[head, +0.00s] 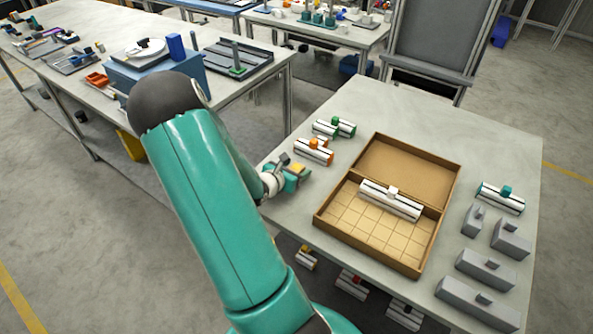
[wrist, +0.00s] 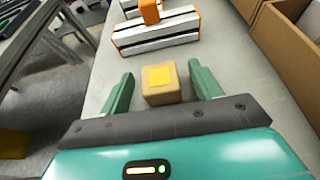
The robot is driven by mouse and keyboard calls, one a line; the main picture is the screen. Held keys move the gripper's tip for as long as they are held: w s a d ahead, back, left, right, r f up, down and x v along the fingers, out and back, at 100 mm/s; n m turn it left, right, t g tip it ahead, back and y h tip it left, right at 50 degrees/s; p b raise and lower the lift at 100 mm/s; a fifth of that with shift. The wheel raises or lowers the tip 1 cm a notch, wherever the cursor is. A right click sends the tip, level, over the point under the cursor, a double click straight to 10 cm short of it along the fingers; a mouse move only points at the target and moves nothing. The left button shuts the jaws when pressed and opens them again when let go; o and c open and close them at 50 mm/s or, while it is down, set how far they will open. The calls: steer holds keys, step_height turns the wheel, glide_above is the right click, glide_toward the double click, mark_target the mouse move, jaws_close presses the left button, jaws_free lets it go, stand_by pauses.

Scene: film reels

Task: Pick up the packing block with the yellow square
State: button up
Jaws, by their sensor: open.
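The packing block (wrist: 161,84) is a small tan block with a yellow square on its upper face. In the wrist view it stands on the table between the two green fingers of my gripper (wrist: 162,72). The fingers are open, with a gap visible on each side of the block. In the head view my gripper (head: 288,171) is at the table's left edge, and a yellowish patch that seems to be the block shows beside it, partly hidden.
A striped white piece with orange ends (head: 314,152) lies just beyond the block, and one with green ends (head: 334,128) behind it. An open cardboard box (head: 372,240) stands to the right, holding a white striped piece (head: 391,201). Several grey blocks (head: 485,266) line the right edge.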

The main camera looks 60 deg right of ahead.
steer(key=shift+x, duration=1.1)
steer(key=shift+c, duration=0.2)
steer(key=c, duration=1.3)
steer(key=shift+r, duration=0.2)
